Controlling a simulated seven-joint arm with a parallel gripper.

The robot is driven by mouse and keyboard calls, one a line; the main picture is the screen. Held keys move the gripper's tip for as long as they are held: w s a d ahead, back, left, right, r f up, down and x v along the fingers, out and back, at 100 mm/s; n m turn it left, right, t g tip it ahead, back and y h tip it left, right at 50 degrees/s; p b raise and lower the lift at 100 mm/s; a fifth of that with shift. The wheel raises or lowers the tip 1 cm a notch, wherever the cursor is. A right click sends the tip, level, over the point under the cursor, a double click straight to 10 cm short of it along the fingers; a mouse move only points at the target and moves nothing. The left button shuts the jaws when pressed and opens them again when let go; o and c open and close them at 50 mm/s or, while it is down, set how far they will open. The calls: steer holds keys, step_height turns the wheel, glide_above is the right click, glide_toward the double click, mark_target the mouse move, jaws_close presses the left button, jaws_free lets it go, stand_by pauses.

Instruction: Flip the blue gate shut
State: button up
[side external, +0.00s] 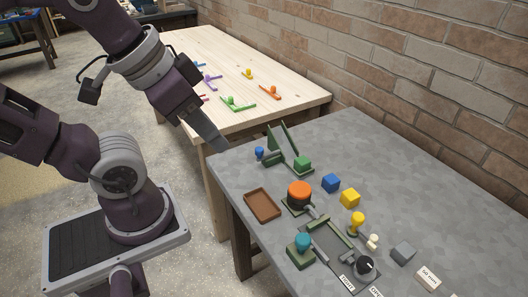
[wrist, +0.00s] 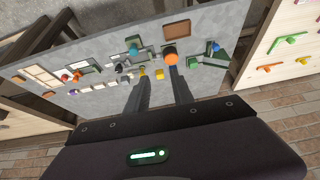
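At the far left corner of the grey table stands a dark green fixture (side external: 289,137) with thin upright panels. A blue knob (side external: 259,151) sits at its left side. The blue knob (wrist: 216,47) also shows in the wrist view, at the upper right. I see no plainly blue gate panel; the blue knob may be its handle, and its exact position is too small to tell. My gripper (side external: 214,142) is in the air left of this fixture, apart from it. In the wrist view its two fingers (wrist: 159,76) are spread with nothing held between them.
The grey table (side external: 235,185) also holds a brown tray (side external: 262,205), an orange button (side external: 299,193), a green block (side external: 302,163), a blue cube (side external: 331,183), a yellow cube (side external: 350,198) and a teal knob (side external: 302,241). A wooden table (side external: 285,70) with coloured hooks stands behind. A brick wall borders the right.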

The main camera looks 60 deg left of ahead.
steer(key=w+a+f+m+y, duration=0.1)
steer(key=a+m, duration=0.1)
steer(key=w+a+f+m+g+y, duration=0.1)
steer(key=w+a+m, duration=0.1)
steer(key=w+a+f+m, duration=0.1)
steer(key=w+m, duration=0.1)
steer(key=m, duration=0.1)
steer(key=shift+w+a+g+y, duration=0.1)
steer(key=shift+a+g+y, duration=0.3)
jaws_close()
steer(key=w+a+f+m, duration=0.4)
steer(key=a+f+m, duration=0.1)
steer(key=m, duration=0.6)
steer(key=w+a+f+m+g+h, duration=0.1)
steer(key=w+a+f+m, duration=0.3)
steer(key=f+m, duration=0.4)
steer(key=shift+w+a+f+m+g, duration=0.25)
steer(key=shift+a+m, duration=0.65)
steer(key=shift+m, duration=0.5)
